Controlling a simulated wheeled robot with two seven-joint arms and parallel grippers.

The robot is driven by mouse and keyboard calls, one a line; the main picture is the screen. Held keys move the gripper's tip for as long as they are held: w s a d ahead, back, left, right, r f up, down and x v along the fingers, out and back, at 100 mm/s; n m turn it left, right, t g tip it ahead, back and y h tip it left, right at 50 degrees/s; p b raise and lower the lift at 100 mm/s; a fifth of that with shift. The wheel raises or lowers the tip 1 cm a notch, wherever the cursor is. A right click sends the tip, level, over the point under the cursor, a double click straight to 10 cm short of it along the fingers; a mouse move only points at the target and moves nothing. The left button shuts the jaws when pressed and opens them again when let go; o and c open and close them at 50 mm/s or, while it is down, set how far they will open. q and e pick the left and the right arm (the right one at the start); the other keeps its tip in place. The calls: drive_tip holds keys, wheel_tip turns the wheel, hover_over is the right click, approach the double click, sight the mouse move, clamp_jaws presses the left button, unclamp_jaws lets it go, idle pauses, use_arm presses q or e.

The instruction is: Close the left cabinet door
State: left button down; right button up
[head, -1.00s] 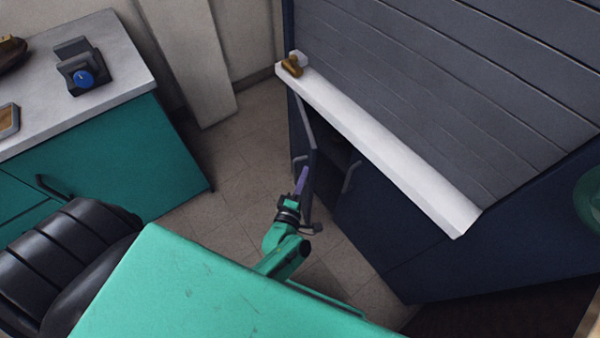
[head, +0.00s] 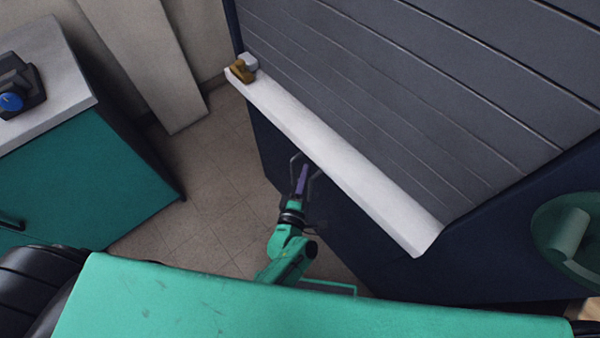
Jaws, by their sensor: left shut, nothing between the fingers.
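The dark blue cabinet (head: 370,255) stands under a white counter ledge at the centre right. Its left door (head: 268,150) looks flush or nearly flush with the front; the ledge and my gripper hide part of its edge, so a small gap cannot be ruled out. A grey bar handle (head: 293,168) shows just left of my fingers, and another handle shows just right of them. My left gripper (head: 302,178) has its purple fingers shut and empty, pointing at the cabinet front between the handles. Whether it touches the door cannot be told. My right gripper is out of view.
The white ledge (head: 340,175) overhangs the cabinet front, with a small brown and grey object (head: 243,68) at its far left end. A teal counter unit (head: 90,170) with a blue-dialled device (head: 15,95) stands at the left. Tiled floor (head: 215,215) lies clear between them.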

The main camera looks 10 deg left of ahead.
use_arm(q)
drive_tip(key=shift+s, duration=0.2)
drive_tip(key=s+a, duration=0.1)
drive_tip(key=s, duration=1.3)
drive_tip(key=shift+a, duration=0.25)
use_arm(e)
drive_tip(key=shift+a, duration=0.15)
use_arm(q)
drive_tip(key=shift+s+a, duration=0.1)
drive_tip(key=shift+s, duration=0.05)
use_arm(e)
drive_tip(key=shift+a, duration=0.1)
